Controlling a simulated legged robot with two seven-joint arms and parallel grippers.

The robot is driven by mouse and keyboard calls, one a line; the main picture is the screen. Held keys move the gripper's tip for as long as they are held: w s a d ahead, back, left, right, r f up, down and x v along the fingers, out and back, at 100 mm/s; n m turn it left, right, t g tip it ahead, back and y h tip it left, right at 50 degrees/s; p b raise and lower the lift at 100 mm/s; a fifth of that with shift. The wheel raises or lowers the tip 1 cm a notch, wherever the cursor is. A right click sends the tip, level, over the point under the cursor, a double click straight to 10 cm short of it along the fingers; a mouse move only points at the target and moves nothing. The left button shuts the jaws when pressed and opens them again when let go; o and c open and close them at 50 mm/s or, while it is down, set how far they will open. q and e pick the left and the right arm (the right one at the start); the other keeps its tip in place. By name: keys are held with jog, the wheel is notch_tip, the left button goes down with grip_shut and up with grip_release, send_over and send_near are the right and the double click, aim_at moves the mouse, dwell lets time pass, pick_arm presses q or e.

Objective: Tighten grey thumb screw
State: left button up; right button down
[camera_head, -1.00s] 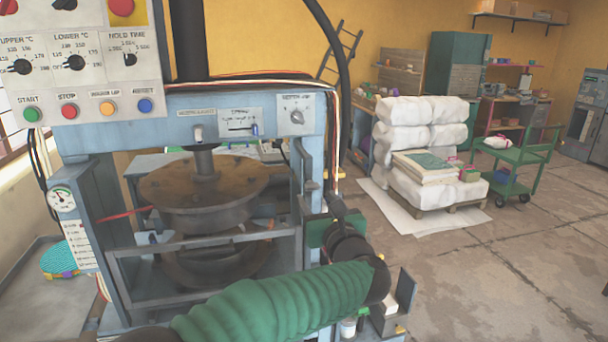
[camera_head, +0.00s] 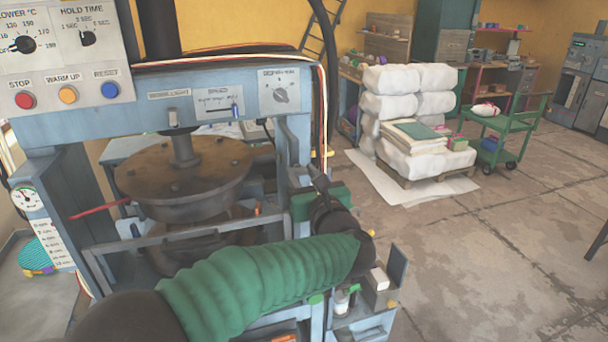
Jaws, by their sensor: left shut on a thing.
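The blue-grey plate press (camera_head: 145,94) fills the left half of the head view, with its round brown platen (camera_head: 215,165) in the frame. My left arm, in a green ribbed sleeve, reaches across the front of the press from the lower left. My left gripper (camera_head: 318,178) is at the right upright of the press, its fingers pointing up and away from me. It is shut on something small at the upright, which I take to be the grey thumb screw. The gripper and wrist hide the screw itself. My right gripper is out of view.
A small shelf (camera_head: 362,318) with bottles and a white block juts out below my left wrist. Cables (camera_head: 322,95) hang down the press's right side. Beyond stand a pallet of white sacks (camera_head: 425,165) and a green cart (camera_head: 520,130). Floor at right is clear.

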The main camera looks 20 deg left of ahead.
pick_arm(q)
jog(key=shift+a, duration=0.25)
grip_shut()
jog(key=shift+w+d, duration=0.1)
jog(key=shift+d, duration=0.15)
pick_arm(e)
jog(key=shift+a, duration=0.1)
